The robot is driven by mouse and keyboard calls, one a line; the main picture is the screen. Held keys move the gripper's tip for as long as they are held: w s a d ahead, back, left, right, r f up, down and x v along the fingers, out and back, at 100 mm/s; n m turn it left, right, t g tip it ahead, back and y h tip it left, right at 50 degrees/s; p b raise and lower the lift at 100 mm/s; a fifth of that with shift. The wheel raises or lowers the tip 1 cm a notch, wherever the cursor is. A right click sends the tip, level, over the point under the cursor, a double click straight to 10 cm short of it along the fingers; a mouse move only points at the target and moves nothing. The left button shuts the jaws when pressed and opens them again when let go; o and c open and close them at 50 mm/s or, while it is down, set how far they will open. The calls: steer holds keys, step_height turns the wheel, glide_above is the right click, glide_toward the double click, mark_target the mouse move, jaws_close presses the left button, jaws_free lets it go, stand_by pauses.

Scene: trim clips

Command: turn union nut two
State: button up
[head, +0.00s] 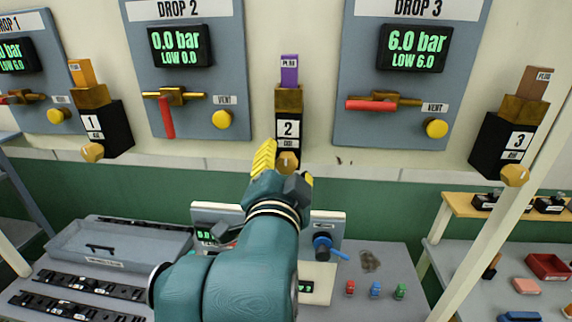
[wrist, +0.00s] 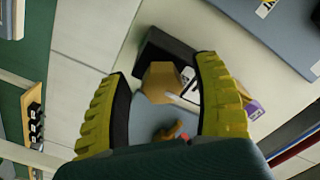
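A black block labelled 2 (head: 288,130) is mounted on the wall ledge, with a brass body and a purple plug (head: 289,70) on top. A faceted orange-brass nut (head: 287,161) sticks out of its lower front. My gripper (head: 284,167) is raised to this nut and partly covers it in the head view. In the wrist view my gripper (wrist: 163,68) is open, with its yellow ribbed fingers on both sides of the nut (wrist: 160,80). Gaps show between the nut and each finger. The purple plug shows beyond the right finger (wrist: 254,108).
The DROP 2 panel (head: 195,115) reads 0.0 bar, with its red lever (head: 167,118) hanging down. The DROP 3 panel (head: 345,90) reads 6.0 bar. Blocks 1 (head: 115,135) and 3 (head: 490,145) stand to either side. A bench with a grey tray (head: 115,245) lies below.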

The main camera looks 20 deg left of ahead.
steer(key=shift+r, duration=0.1)
steer(key=v, duration=1.2)
